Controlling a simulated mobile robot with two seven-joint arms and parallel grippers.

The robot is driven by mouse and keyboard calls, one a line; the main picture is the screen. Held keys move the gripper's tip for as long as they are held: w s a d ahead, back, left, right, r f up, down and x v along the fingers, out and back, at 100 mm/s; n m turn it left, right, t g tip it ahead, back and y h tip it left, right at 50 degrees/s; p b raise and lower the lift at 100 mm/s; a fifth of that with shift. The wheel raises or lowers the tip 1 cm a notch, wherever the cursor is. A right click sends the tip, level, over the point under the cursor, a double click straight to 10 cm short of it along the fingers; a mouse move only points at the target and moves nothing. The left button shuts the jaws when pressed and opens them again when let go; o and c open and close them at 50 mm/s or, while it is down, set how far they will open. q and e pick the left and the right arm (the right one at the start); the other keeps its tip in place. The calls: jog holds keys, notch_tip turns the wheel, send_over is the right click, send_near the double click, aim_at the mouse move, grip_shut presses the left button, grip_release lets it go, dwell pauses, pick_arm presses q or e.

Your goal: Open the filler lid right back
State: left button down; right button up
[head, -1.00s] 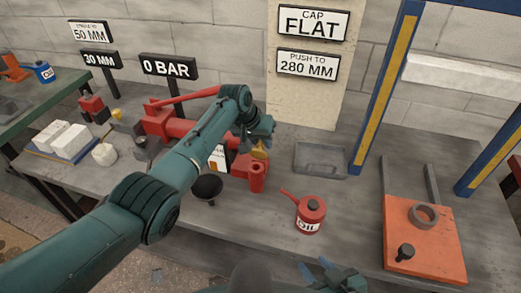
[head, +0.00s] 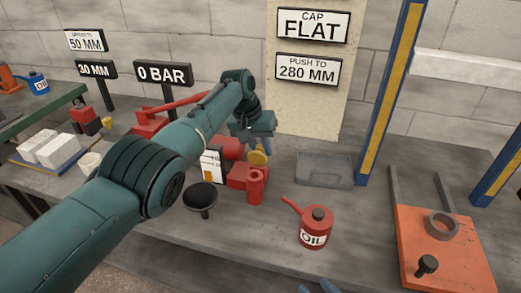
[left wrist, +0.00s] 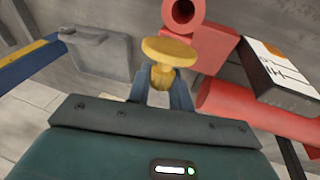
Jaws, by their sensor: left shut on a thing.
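A yellow filler lid (head: 258,158), a round disc on a short stem, is by the red pump block (head: 240,178). My left gripper (head: 255,146) is shut on the lid's stem. In the left wrist view the lid (left wrist: 170,51) shows between the fingertips (left wrist: 163,80), its disc partly in front of the red block (left wrist: 207,45). Whether the lid still touches the block is hidden. Only blue fingertips of my right gripper (head: 321,287) show at the bottom edge of the head view; its opening is unclear.
A black funnel (head: 201,194) stands in front of the pump. A red oil can (head: 315,228) is to the right, with a grey tray (head: 325,168) behind it. An orange plate (head: 440,250) lies at far right. A blue post (head: 390,95) rises beside the tray. Bare bench surrounds the can.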

pick_arm(q)
jog(key=shift+f, duration=0.15)
jog(key=c, duration=1.3)
grip_release()
jog(key=shift+r+p, duration=0.5)
jog(key=shift+r, duration=0.15)
jog(key=p+v, duration=0.2)
jog(key=v, duration=1)
jog(key=shift+s+a, duration=0.1)
jog(key=shift+a, duration=0.05)
